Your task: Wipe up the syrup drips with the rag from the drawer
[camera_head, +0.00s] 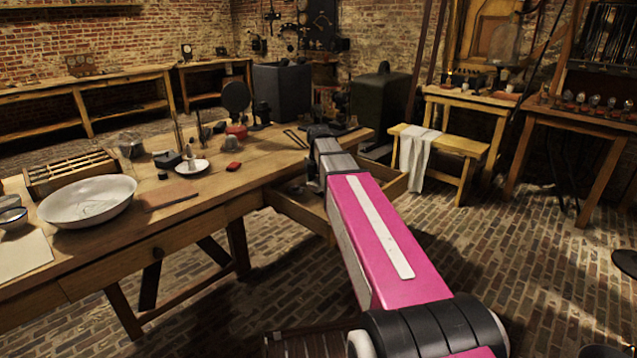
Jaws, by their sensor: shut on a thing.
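My gripper (313,182) is largely hidden behind my own pink arm, with its dark parts low over the open drawer (287,209) at the right end of the wooden table. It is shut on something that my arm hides. The drawer is pulled out from under the tabletop, and my arm covers much of its inside and front. I cannot make out a rag in the visible part. I cannot pick out syrup drips for certain on the tabletop (205,203).
A wide white bowl (88,205), a divided wooden tray (72,172), a small white dish (192,167) and a red block (233,167) stand on the table. A pale cloth (414,155) hangs over a bench (455,146) at right.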

